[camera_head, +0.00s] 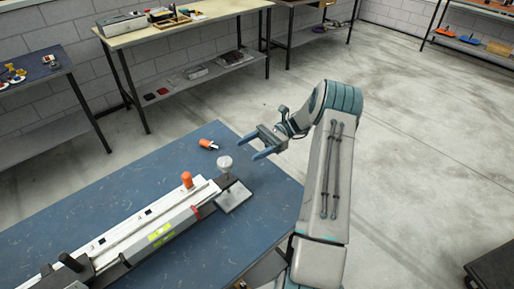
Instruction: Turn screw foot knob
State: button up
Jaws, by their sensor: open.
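A long grey and white device (150,236) lies diagonally on the blue-topped table (215,262). At its far right end a round pale grey knob (225,163) stands upright beside a flat grey plate (235,197). I cannot tell for sure which knob is the screw foot knob. My gripper (248,149) is open and empty, above and to the right of the grey knob in the picture. Its two blue fingers point left and do not appear to touch anything.
A small orange and white object (208,145) lies on the table near its far edge, left of my gripper. A workbench (190,28) with a shelf stands by the back wall. A smaller dark table (38,68) is at the left. The floor at the right is mostly clear.

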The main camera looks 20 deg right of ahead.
jog(key=shift+v, duration=1.05)
jog(key=s+a+r+n+h, duration=0.5)
jog(key=s+a+r+h, duration=0.25)
jog(key=a+h, duration=0.2)
jog(key=s+a+r+n+t+h, duration=0.1)
jog(key=s+r+n+t+h, duration=0.1)
jog(key=s, duration=0.6)
jog(key=s+a+r+n+t+h, duration=0.1)
jog(key=s+r+n+t+h, duration=0.1)
jog(key=s+n+t+h, duration=0.3)
jog(key=s+n+h, duration=0.1)
jog(key=s+n, duration=0.2)
jog(key=shift+a, duration=0.25)
jog(key=shift+s+r, duration=0.1)
jog(key=shift+s, duration=0.05)
dwell(0.4)
